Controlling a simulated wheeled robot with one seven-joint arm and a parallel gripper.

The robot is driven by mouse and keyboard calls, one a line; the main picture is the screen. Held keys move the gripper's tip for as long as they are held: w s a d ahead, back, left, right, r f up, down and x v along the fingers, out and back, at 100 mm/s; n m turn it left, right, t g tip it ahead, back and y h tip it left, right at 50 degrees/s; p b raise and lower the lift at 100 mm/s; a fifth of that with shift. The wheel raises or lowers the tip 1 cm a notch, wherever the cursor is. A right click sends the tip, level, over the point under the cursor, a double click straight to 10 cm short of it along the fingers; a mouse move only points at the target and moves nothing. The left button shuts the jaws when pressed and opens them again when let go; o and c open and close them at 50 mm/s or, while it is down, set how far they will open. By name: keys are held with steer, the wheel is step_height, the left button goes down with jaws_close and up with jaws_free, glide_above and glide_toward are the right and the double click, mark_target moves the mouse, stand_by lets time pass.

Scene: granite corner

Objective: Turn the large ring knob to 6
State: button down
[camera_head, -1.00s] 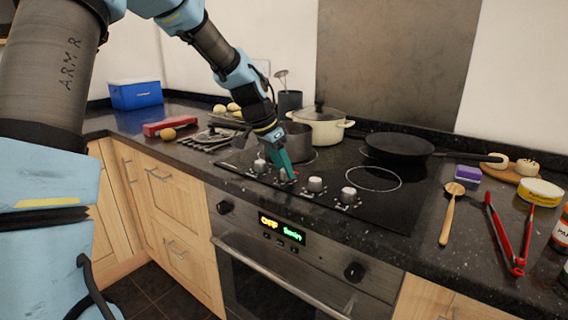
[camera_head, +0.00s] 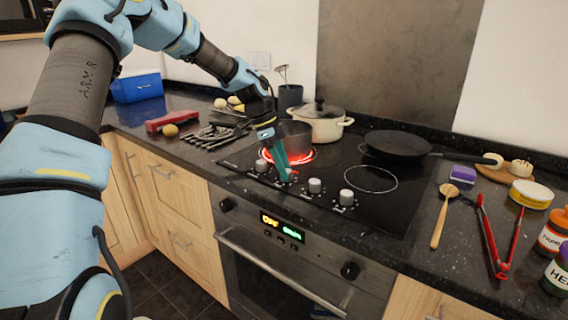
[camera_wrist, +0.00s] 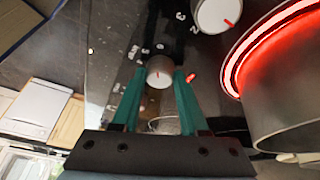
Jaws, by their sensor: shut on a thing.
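My gripper (camera_head: 287,176) points down at the hob's row of knobs. In the wrist view its two teal fingers (camera_wrist: 160,76) stand on either side of a round pale knob (camera_wrist: 160,68) and are shut on it. In the head view the fingers hide most of this knob. Behind it, the cooking ring (camera_head: 302,160) under a grey pot (camera_head: 297,138) glows red; the glow also shows in the wrist view (camera_wrist: 238,58).
Other knobs stand close by: one to the left (camera_head: 262,165), two to the right (camera_head: 315,185) and (camera_head: 346,197). A cream lidded pot (camera_head: 320,124) and a black frying pan (camera_head: 397,147) stand on the hob. A wooden spoon (camera_head: 440,222) and red tongs (camera_head: 490,232) lie at right.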

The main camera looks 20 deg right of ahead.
steer(key=shift+f+m, duration=0.1)
steer(key=shift+m, duration=0.5)
steer(key=shift+c, duration=2.2)
jaws_free()
steer(key=b+v, duration=0.2)
steer(key=v, duration=0.9)
steer(key=shift+d, duration=0.25)
steer(key=shift+w, duration=0.1)
